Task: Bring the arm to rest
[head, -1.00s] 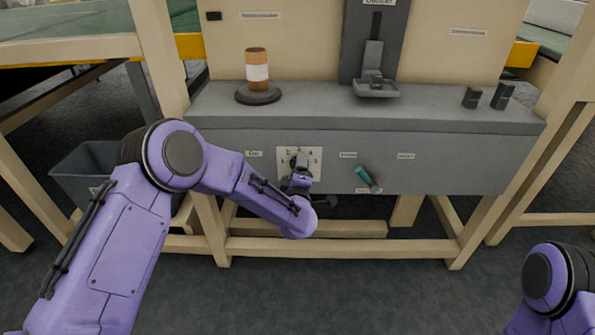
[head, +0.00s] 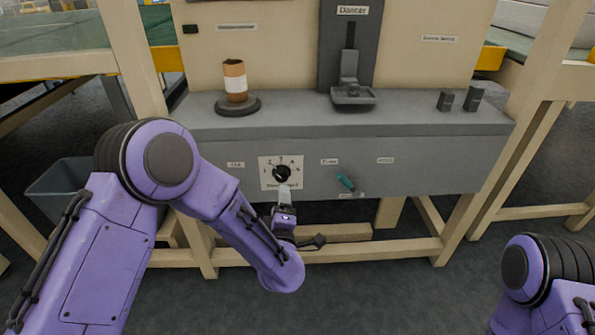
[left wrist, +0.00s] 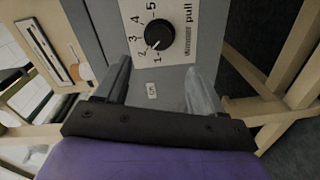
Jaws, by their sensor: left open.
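My left arm (head: 165,215) reaches in from the left in the head view. Its gripper (head: 285,195) is in front of the grey panel, just below the dial plate (head: 266,181). The black knob (head: 282,174) on the plate shows clear of the fingers. In the left wrist view, the gripper (left wrist: 158,78) is open and empty, its two fingers apart. The knob (left wrist: 160,34) lies beyond the fingertips, with the numbers 1 to 5 around it. My right arm (head: 540,275) shows only in part at the lower right; its gripper is out of view.
On the grey shelf (head: 300,111) stand a wadding roll (head: 235,82) on a round base, a dancer slide (head: 350,90) and two dark blocks (head: 459,100). A grey bin (head: 58,188) is at left. Wooden beams run below.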

